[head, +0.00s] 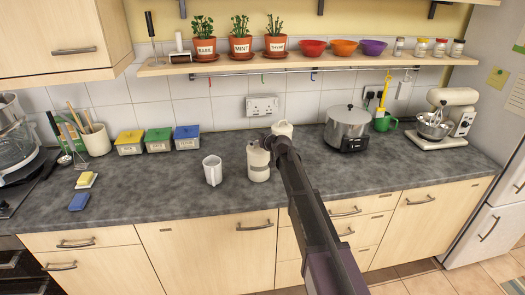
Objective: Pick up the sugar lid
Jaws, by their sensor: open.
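Two cream canisters stand on the dark worktop around my gripper (270,146). The front canister (258,166) has a small lid (253,145) on top and a dark band with unreadable lettering. The back canister (282,129) is partly hidden behind the dark end of my arm. I cannot tell which one is the sugar. My gripper is open and is seen from behind, at about the height of the front canister's lid, at its right side. Its fingertips are small here, and I cannot tell whether they touch the lid.
A slow cooker (347,128) stands to the right, with a stand mixer (447,118) further right. A shelf (300,61) with plants and bowls runs above. The worktop's front strip is clear.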

